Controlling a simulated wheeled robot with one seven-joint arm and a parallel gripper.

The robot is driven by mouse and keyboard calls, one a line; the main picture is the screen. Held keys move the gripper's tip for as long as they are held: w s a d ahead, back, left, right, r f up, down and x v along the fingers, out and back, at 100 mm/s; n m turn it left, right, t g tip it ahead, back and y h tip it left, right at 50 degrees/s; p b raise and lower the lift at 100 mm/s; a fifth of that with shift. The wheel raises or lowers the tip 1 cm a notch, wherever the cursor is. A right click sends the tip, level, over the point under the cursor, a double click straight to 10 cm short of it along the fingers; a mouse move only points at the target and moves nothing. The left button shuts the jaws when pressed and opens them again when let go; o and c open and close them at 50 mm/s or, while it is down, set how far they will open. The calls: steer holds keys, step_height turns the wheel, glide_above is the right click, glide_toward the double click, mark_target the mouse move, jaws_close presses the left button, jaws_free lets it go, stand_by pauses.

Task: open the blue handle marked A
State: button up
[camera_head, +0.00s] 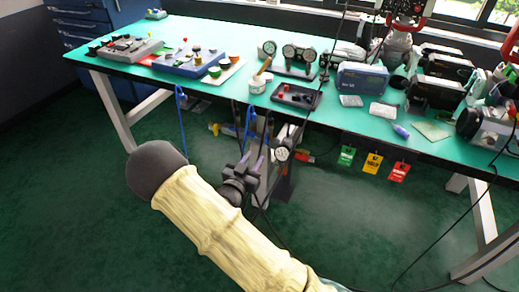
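My gripper (254,159) is the dark device below the front edge of the bench, seen just past my cream-sleeved arm. Its two fingers point up with a gap between them, and I see nothing held. Just beyond it a grey stand with a pale round fitting (282,153) is partly hidden by my gripper and cables. I cannot make out a blue handle or a letter A; a blue looped strip (250,122) hangs close above my gripper, too small to identify.
The green bench (225,38) carries gauges, control boxes and instruments. Another blue cord (181,110) hangs at its front left. Green, yellow and red tags (372,163) hang at the right edge. Black cables run down near my gripper. The green floor (80,220) at left is clear.

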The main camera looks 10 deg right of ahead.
steer(key=v, duration=0.9)
steer(key=shift+p, duration=0.4)
steer(key=shift+w+d, duration=0.1)
steer(key=shift+w, duration=0.05)
stand_by(0.7)
